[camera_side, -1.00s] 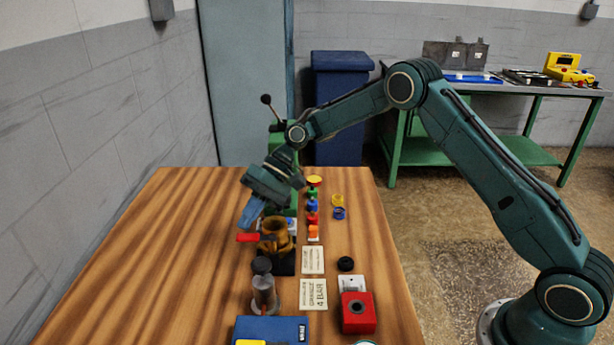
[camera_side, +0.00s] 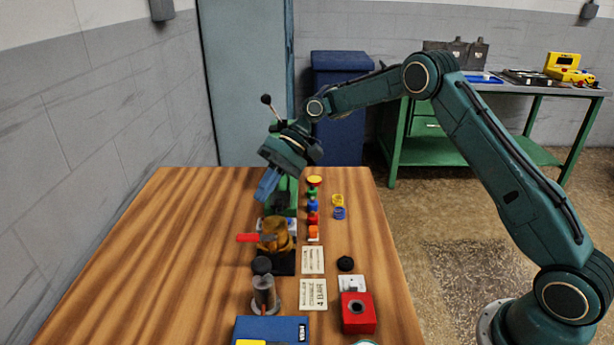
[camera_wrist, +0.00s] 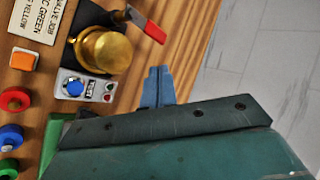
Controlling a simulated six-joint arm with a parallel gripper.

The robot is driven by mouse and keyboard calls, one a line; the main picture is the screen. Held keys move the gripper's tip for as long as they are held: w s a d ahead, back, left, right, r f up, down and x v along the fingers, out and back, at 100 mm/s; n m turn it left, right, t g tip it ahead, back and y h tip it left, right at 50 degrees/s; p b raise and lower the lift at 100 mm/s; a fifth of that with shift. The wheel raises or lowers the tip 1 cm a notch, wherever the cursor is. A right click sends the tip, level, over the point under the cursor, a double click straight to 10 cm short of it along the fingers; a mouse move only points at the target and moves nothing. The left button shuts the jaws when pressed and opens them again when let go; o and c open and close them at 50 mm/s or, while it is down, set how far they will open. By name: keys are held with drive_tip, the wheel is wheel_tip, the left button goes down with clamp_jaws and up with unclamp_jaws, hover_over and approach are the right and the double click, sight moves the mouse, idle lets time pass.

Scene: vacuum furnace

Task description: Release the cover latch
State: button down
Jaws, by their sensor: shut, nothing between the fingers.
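The brass dome-shaped cover (camera_side: 277,235) sits on a black base on the wooden table. In the wrist view the cover (camera_wrist: 104,50) looks rounded and closed. A latch lever with a red handle (camera_side: 247,238) sticks out to the left of the cover; the red handle also shows in the wrist view (camera_wrist: 152,31). My gripper (camera_side: 261,197) has blue fingers held together, empty, above and behind the cover. In the wrist view the fingertips (camera_wrist: 159,69) are apart from both the red handle and the cover.
A panel with a blue button (camera_wrist: 75,88) is beside the cover. Coloured knobs (camera_side: 313,208) stand in a row to the right. A grey cylinder (camera_side: 264,293), red box (camera_side: 358,312) and blue box (camera_side: 270,331) are nearer. The table's left side is clear.

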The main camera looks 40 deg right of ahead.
drive_tip(key=v, duration=0.7)
drive_tip(key=shift+s, duration=0.1)
drive_tip(key=s+a+r+t+h, duration=0.2)
drive_tip(key=s+r+t+h, duration=0.25)
drive_tip(key=s+r, duration=1)
drive_tip(key=s+d+f+h, duration=0.2)
drive_tip(key=s+d+f, duration=0.1)
drive_tip(key=s, duration=0.8)
drive_tip(key=s+d+f+t+h, duration=0.1)
drive_tip(key=s+d+f+h, duration=0.2)
drive_tip(key=s, duration=0.8)
drive_tip(key=shift+d, duration=0.75)
